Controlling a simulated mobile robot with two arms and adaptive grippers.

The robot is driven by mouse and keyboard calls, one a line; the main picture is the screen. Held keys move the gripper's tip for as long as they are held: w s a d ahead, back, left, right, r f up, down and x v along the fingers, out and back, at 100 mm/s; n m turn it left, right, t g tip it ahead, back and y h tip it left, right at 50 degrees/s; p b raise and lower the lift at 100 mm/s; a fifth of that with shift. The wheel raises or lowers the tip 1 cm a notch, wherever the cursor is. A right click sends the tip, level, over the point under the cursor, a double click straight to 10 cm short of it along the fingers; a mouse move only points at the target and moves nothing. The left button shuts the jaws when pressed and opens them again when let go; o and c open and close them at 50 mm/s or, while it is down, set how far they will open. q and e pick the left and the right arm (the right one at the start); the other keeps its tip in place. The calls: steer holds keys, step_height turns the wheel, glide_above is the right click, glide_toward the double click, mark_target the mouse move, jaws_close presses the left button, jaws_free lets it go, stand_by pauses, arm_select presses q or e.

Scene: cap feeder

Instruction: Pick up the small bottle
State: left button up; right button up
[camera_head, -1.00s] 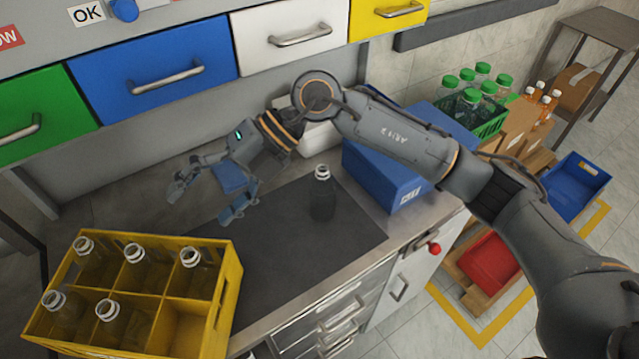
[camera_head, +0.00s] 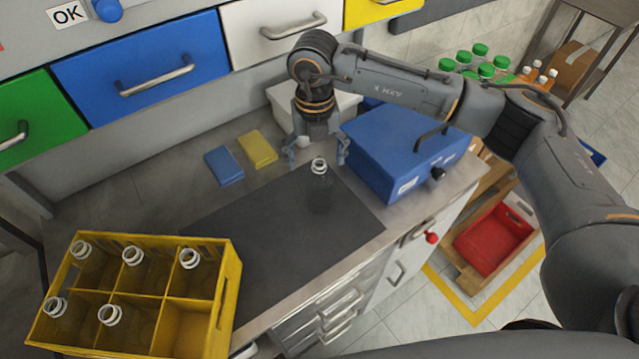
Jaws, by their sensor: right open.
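The small bottle (camera_head: 320,188) is clear, has no cap, and stands upright on the dark mat (camera_head: 285,240) at its far right part. My right gripper (camera_head: 317,160) is open and points down just behind the bottle, with one finger on each side of the bottle's neck in the picture. I cannot tell whether the fingers touch the bottle. My left gripper does not show.
A yellow crate (camera_head: 232,290) at the front left holds several clear bottles and has an empty front right compartment. A blue box (camera_head: 405,150) stands close right of the gripper. Blue (camera_head: 223,167) and yellow (camera_head: 258,148) blocks lie left of it. Drawers (camera_head: 140,75) hang behind.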

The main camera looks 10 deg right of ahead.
mark_target(319, 175)
steer(key=shift+s+f+p, duration=0.1)
steer(key=shift+f+p, duration=0.3)
steer(key=shift+f, duration=0.1)
steer(key=f+p, duration=0.2)
steer(key=f, duration=0.1)
steer(key=shift+s+d+f, duration=0.1)
steer(key=shift+d+f, duration=0.2)
steer(key=shift+d, duration=0.05)
steer(key=shift+f, duration=0.5)
steer(key=c, duration=0.9)
